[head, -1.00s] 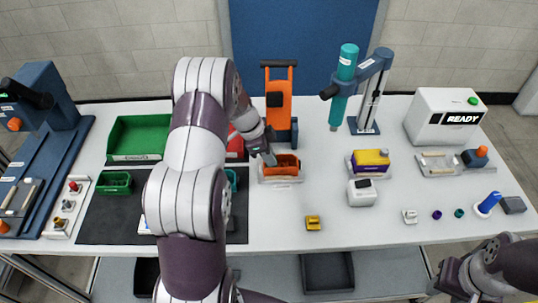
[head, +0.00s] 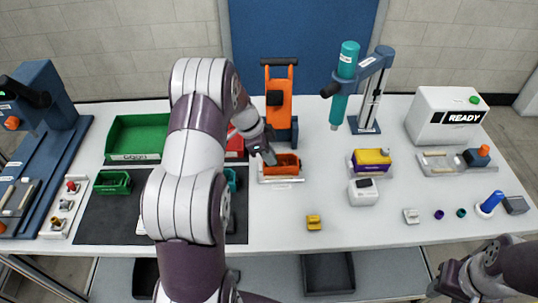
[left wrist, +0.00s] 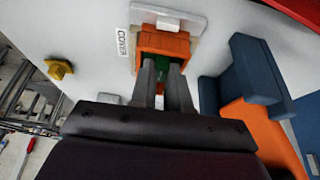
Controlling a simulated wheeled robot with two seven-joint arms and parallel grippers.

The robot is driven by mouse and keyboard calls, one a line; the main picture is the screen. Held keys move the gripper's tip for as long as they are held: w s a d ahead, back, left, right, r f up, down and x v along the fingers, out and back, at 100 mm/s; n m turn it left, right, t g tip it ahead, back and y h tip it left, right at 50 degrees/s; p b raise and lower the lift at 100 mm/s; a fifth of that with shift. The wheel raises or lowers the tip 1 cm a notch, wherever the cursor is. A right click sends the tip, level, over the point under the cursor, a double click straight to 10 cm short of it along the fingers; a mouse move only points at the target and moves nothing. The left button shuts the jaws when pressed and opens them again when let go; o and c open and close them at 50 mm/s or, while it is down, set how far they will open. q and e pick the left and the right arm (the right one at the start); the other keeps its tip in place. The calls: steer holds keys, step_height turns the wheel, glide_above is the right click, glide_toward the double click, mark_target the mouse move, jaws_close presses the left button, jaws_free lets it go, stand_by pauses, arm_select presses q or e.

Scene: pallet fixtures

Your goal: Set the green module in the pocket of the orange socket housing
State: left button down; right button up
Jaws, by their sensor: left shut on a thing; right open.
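The orange socket housing (head: 287,166) sits on a white base plate near the middle of the table, and it also shows in the left wrist view (left wrist: 176,43). My left gripper (head: 269,158) is at the housing's left part, its fingers reaching down to it. In the left wrist view the left gripper (left wrist: 168,76) is shut on the green module (left wrist: 161,66), a small green patch between the fingers at the housing. Most of the module is hidden, and I cannot tell how deep it sits in the pocket. My right gripper (head: 440,285) is open at the lower right, off the table.
An orange and blue stand (head: 280,100) rises just behind the housing. A yellow and purple block (head: 371,160) and a white block (head: 363,191) stand to the right. A yellow piece (head: 314,223) lies in front. The table between these is clear.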

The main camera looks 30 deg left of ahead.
arm_select(q)
steer(key=shift+f+b, duration=0.75)
steer(key=shift+b, duration=0.2)
stand_by(0.8)
steer(key=c, duration=1.4)
jaws_free()
steer(key=shift+r+p, duration=0.7)
steer(key=shift+r, duration=0.6)
steer(key=o, duration=0.5)
